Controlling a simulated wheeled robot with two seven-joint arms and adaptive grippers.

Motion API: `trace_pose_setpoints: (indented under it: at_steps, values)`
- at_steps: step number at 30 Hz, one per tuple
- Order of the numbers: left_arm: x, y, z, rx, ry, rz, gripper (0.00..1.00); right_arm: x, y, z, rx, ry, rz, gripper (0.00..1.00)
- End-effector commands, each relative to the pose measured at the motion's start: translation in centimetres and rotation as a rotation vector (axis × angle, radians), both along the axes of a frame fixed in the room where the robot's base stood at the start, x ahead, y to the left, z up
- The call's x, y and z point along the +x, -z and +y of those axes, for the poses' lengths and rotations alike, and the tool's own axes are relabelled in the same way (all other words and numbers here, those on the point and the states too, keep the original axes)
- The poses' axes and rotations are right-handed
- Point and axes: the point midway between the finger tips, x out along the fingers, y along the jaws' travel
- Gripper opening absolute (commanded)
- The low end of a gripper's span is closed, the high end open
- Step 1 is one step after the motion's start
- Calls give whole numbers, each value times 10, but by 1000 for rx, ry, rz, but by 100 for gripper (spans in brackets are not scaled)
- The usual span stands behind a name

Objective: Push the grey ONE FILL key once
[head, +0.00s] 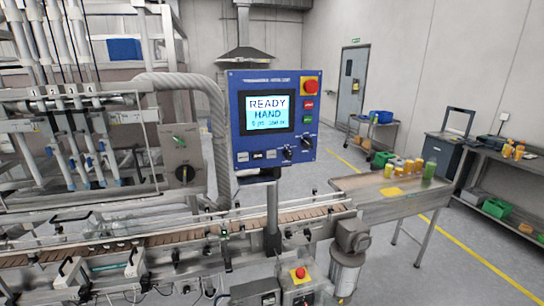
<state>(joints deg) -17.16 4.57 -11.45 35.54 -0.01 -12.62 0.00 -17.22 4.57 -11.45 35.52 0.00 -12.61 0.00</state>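The blue control panel (274,172) stands upright on a grey post in the middle of the head view. Its lit screen (267,113) reads READY and HAND, with a smaller line starting "0 pcs" below. Under the screen is a row of small keys: a white key (242,156), a dark key (257,155) and a pale key (271,154). Their labels are too small to read, so I cannot tell which is ONE FILL. Neither of my grippers is in view, and nothing covers the panel.
The panel also carries a red mushroom button (311,87), a red key (309,104), a green key (308,119) and black knobs (287,154). A conveyor (180,236) runs below. A second red button box (300,289) sits low in front. The space before the panel is clear.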

Motion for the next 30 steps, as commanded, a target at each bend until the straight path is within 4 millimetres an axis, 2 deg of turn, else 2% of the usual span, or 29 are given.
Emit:
trace_pose_setpoints:
  at_steps: [1, 12, 30]
  values:
    - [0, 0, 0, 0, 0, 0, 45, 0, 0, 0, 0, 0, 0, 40]
    - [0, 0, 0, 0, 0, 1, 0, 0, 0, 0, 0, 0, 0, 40]
    - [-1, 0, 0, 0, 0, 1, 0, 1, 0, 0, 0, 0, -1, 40]
